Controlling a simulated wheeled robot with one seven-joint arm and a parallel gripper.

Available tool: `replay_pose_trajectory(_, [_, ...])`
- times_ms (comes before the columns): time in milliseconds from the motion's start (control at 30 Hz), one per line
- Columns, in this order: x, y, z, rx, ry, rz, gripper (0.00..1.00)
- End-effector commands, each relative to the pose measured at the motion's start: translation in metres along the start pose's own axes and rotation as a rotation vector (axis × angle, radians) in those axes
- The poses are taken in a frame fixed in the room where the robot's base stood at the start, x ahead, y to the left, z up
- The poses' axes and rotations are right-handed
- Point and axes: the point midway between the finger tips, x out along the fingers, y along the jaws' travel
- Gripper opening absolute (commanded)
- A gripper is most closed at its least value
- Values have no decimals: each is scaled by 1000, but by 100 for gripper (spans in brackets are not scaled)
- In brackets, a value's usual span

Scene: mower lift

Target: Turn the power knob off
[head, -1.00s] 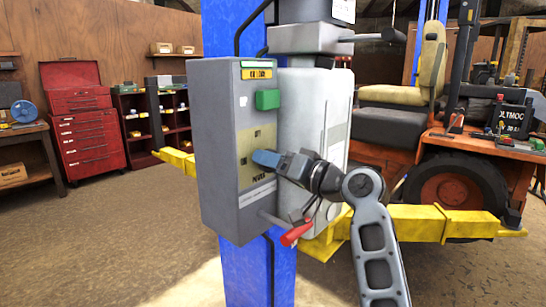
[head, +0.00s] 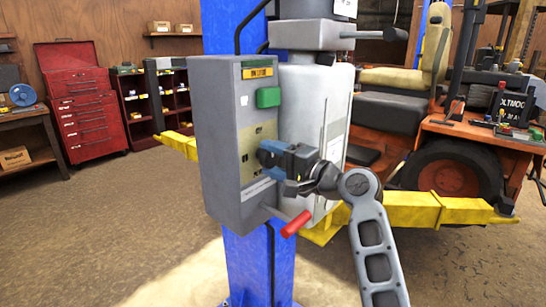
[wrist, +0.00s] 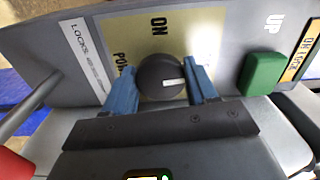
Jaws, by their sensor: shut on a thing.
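The power knob (wrist: 158,78) is round and dark with a white mark, on a yellowish plate (wrist: 208,35) of the grey control box (head: 222,150). In the wrist view the white mark points right, toward the green button's side. The printed "ON" is above the knob, and a partly covered "POW" label is to its left. My gripper (head: 267,156) has its blue fingers on either side of the knob, shut on it. In the head view the fingers hide the knob.
A green button (head: 268,97) is above my gripper on the box. A red-ended lever (head: 296,224) sticks out below it. The blue post (head: 255,268) carries the box. Yellow lift arms (head: 425,210) and an orange mower (head: 455,170) are at right.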

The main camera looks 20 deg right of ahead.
Motion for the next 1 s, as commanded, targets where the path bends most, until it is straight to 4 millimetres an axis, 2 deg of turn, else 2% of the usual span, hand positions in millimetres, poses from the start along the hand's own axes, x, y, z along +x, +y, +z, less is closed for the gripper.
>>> replay_pose_trajectory(300, [0,0,-2,89,4,-1,27])
replay_pose_trajectory(767, [0,0,-2,99,4,-1,27])
replay_pose_trajectory(800, [0,0,-2,99,4,-1,60])
replay_pose_trajectory(1000, [0,0,-1,98,3,0,79])
